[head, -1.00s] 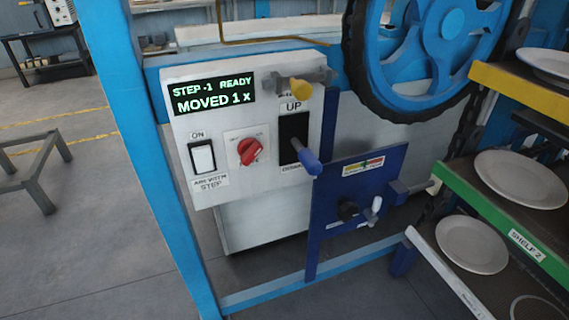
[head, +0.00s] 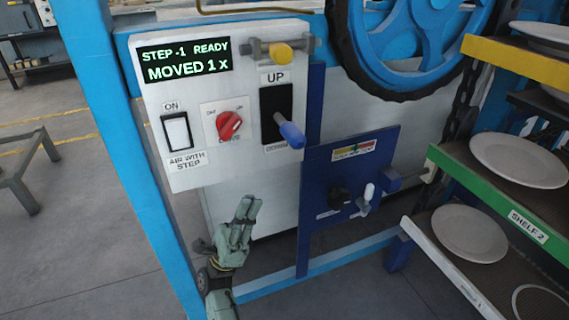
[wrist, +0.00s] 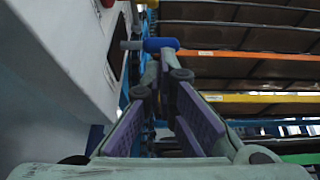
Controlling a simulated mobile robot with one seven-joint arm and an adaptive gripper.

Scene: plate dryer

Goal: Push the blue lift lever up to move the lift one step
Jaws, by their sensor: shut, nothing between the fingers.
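The blue lift lever (head: 290,133) sticks out from the lower part of a black slot (head: 276,104) marked UP above, on the white control panel (head: 190,95). Its blue handle (wrist: 160,44) also shows in the wrist view, just beyond my fingertips. My gripper (head: 248,206) is shut and empty, below the panel and lower left of the lever in the head view. In the wrist view my fingers (wrist: 163,70) point toward the lever. I cannot tell there whether they touch it. The display (head: 185,60) reads "STEP -1 READY, MOVED 1 x".
A white ON switch (head: 177,132) and a red knob (head: 228,125) sit left of the slot. A yellow-tipped bar (head: 280,53) is above it. A dark blue plate (head: 318,205) with a small white lever stands lower right. Shelves with plates (head: 518,160) are at right.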

